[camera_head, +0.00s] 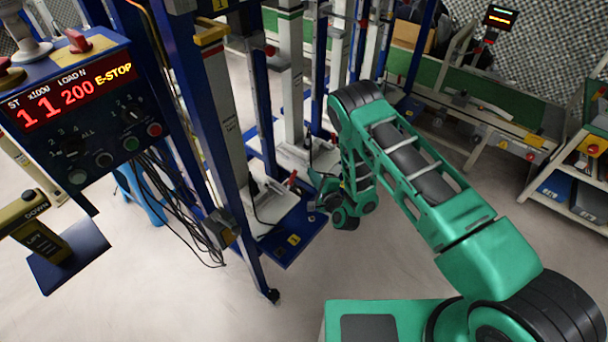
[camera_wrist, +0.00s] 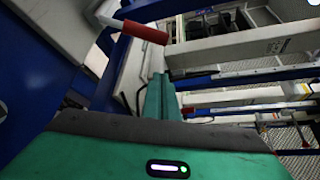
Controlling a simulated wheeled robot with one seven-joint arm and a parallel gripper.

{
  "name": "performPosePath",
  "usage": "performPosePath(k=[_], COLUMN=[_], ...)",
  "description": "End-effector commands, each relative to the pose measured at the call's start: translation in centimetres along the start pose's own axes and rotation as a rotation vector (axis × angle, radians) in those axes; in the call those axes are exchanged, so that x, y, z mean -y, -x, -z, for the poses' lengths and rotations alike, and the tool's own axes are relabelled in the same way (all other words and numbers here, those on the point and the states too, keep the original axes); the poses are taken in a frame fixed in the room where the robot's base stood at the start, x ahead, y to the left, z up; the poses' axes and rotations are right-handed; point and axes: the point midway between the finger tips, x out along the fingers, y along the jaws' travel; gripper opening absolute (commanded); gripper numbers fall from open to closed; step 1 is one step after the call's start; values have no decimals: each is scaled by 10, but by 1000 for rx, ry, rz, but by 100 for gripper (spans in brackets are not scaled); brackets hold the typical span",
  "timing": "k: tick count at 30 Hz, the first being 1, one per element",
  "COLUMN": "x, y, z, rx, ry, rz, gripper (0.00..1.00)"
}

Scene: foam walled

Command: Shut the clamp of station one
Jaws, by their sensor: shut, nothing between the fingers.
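The clamp of station one shows as a small red handle (camera_head: 291,178) above the white plate of the blue station base (camera_head: 285,250), which bears a yellow label. In the wrist view the red handle (camera_wrist: 145,31) lies nearly level, on a pale metal lever at upper left. My gripper (camera_head: 316,188) is just right of the handle in the head view, low beside the station. In the wrist view its green fingers (camera_wrist: 159,92) are together and empty, with the handle beyond their tips. I see no contact. The clamp's lower parts are hidden or too small to read.
Blue and white station columns (camera_head: 222,110) stand close left of my arm. A control box (camera_head: 85,110) with a lit red display and hanging cables is at left. A green conveyor (camera_head: 480,100) runs behind, and a shelf (camera_head: 575,180) stands at right. Open floor lies in front.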

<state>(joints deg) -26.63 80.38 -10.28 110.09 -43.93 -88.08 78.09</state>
Motion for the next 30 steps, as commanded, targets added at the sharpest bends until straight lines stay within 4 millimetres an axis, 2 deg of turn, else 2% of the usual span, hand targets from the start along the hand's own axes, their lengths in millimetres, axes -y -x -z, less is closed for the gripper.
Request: performPosePath(k=[5,7,13,30], x=[2,1,0,0], y=[-22,-16,-8,-6], z=[2,-13,-32,-39], rx=[-3,0,-1,0], ry=[-4,-3,-2,5], rz=[3,0,-1,2], gripper=[0,0,0,0])
